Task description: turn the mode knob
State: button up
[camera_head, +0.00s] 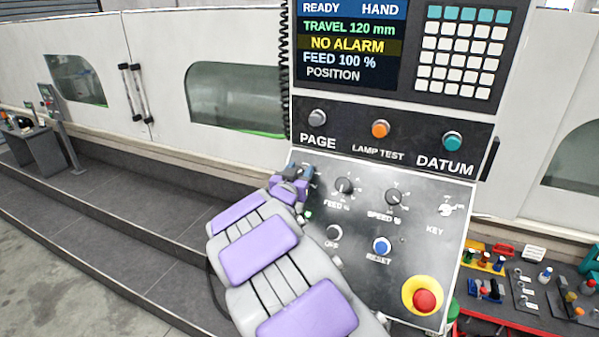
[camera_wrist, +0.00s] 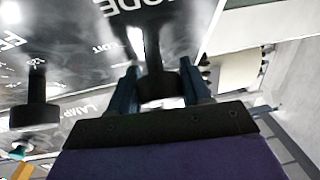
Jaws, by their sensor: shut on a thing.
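The mode knob (camera_wrist: 160,90) is a black knob in the wrist view, on the dark panel by lettering that ends in "ODE". My gripper (camera_wrist: 158,80) has one blue-grey finger on each side of it and is shut on it. In the head view my gripper (camera_head: 302,173) is at the upper left corner of the lower control panel (camera_head: 365,222). The gripper hides the mode knob there, so its pointer position cannot be read. The screen (camera_head: 347,42) above reads "READY", "HAND" and "NO ALARM".
The feed knob (camera_head: 343,187) is close to the right of my gripper, with the speed knob (camera_head: 393,196) beyond it. A red stop button (camera_head: 424,300) is at the lower right. A red tool tray (camera_head: 515,312) stands right of the panel. Steps (camera_head: 130,230) lie left.

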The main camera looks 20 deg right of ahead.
dwell(0.9)
jog(key=o, duration=0.6)
jog(key=shift+r, duration=0.1)
jog(key=o, duration=0.3)
jog(key=shift+s+a, duration=0.1)
jog(key=shift+a, duration=0.2)
jog(key=shift+s+a, duration=0.35)
jog(key=shift+s, duration=0.05)
jog(key=b+v, duration=0.2)
jog(key=v, duration=1.4)
jog(key=shift+s+a, duration=0.1)
jog(key=shift+a, duration=0.05)
jog(key=shift+o, duration=0.2)
